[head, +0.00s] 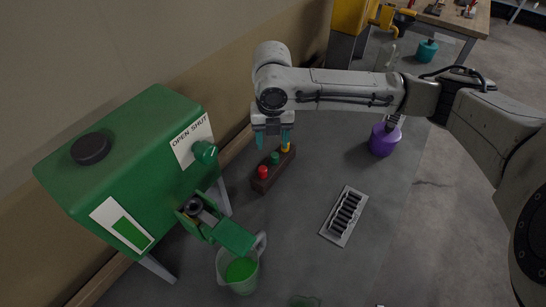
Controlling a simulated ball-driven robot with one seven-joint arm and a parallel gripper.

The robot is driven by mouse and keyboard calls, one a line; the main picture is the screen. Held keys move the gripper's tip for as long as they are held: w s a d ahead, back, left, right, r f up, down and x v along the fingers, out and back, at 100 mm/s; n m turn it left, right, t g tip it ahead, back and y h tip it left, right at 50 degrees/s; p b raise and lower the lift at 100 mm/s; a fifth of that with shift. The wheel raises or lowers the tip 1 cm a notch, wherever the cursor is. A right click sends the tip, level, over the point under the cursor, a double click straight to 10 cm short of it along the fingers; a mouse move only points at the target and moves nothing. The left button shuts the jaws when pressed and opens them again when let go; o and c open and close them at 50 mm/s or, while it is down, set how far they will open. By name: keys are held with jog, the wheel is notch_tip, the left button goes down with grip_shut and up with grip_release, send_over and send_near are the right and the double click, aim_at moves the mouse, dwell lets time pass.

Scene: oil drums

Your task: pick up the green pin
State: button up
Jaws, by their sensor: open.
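The green pin (274,158) stands in a dark brown block (262,183) on the floor, between a red pin (263,172) at the near end and a yellow pin (286,148) at the far end. My gripper (272,140) points down, open and empty, with its teal fingertips apart. In the picture it is just above the green pin, and its right finger lies beside or in front of the yellow pin. I cannot tell the exact height of the fingertips above the green pin.
A green tank (150,150) with a tap stands left, by the wall. A jug (240,270) with green liquid is below it. A floor drain (344,216) and a purple container (382,140) are right. A workbench (455,22) is behind. Floor between block and drain is clear.

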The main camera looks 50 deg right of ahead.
aim_at(274, 154)
jog(key=shift+s+d+f+p, duration=0.15)
jog(key=shift+f+p, duration=0.2)
jog(key=shift+f, duration=1.05)
jog(key=shift+s+f+p, duration=0.1)
jog(key=shift+f+p, duration=0.2)
jog(key=shift+f, duration=1.1)
grip_shut()
